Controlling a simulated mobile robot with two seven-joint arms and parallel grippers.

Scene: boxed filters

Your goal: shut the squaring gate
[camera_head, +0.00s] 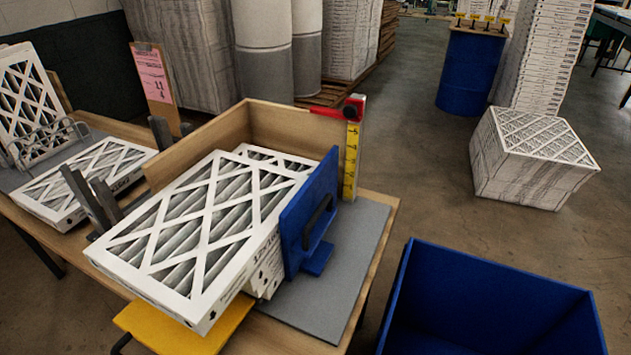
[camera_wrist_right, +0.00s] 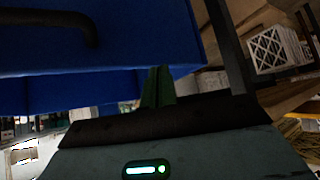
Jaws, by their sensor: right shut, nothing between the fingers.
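The squaring gate is a blue upright panel (camera_head: 296,228) with a dark handle (camera_head: 318,220), in the head view. It stands close along the right side of stacked white-framed filters (camera_head: 200,225) in a wooden box fixture (camera_head: 200,140). I cannot tell whether it touches them. The top filter sits askew and juts toward the front. My right gripper (camera_wrist_right: 158,88) shows only in the right wrist view, its fingers shut and empty. A large blue surface (camera_wrist_right: 140,45) with a dark bar (camera_wrist_right: 88,28) is above it; I cannot tell which blue thing this is. My left gripper is not in view.
A yellow plate (camera_head: 225,330) projects under the front of the stack. A yellow scale with a red top (camera_head: 351,150) stands behind the gate. A blue bin (camera_head: 480,265) is at right front. The grey mat (camera_head: 352,255) right of the gate is mostly clear.

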